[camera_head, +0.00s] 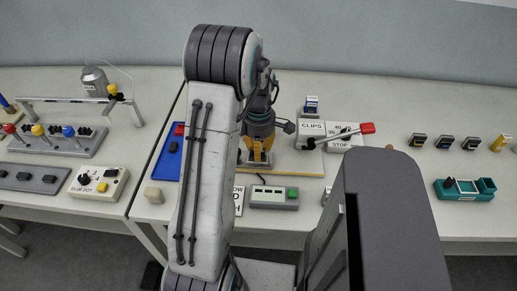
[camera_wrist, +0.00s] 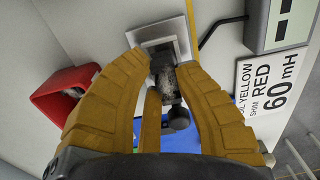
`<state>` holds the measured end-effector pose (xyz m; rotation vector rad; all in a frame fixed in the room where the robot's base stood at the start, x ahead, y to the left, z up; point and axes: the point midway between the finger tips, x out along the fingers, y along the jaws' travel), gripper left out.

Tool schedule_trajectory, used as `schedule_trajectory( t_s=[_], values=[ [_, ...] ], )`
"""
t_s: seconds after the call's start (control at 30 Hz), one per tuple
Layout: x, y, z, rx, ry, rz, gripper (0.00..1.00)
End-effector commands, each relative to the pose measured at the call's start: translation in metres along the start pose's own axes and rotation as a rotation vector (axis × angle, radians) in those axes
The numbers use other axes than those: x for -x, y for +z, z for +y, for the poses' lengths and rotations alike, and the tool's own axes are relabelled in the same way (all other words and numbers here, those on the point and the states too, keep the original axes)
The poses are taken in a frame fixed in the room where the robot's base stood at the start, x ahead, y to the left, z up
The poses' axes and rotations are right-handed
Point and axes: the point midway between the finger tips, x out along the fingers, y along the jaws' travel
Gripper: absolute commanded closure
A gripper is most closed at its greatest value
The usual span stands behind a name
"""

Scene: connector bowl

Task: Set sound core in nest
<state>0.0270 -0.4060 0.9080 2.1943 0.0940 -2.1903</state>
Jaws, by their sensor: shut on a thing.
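The core sits between the fingertips and overlaps the dark opening of a pale square nest (camera_wrist: 180,27) in the wrist view. I cannot tell whether the core is inside the nest or just above it. In the head view my gripper (camera_head: 257,155) is over a yellow-edged board (camera_head: 305,172), and its fingers and wrist hide the core and nest there.
A red bin (camera_wrist: 60,92) and a lettered card (camera_wrist: 275,82) flank the gripper. A grey box with a green button (camera_head: 274,197) stands in front, and a CLIPS box (camera_head: 312,128) and a red-handled lever (camera_head: 366,128) are to the right. A teal tray (camera_head: 464,196) lies farther right.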

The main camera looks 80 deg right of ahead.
Motion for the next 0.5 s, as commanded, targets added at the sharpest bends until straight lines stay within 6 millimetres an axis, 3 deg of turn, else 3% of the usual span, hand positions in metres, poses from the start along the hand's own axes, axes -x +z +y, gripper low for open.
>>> schedule_trajectory(
  t_s=[0.47,0.5],
  values=[
    [-0.0115,0.0,0.0001,0.0,0.0,0.0,1.0],
    [-0.0113,0.0,0.0002,0.0,0.0,0.0,0.72]
  ],
)
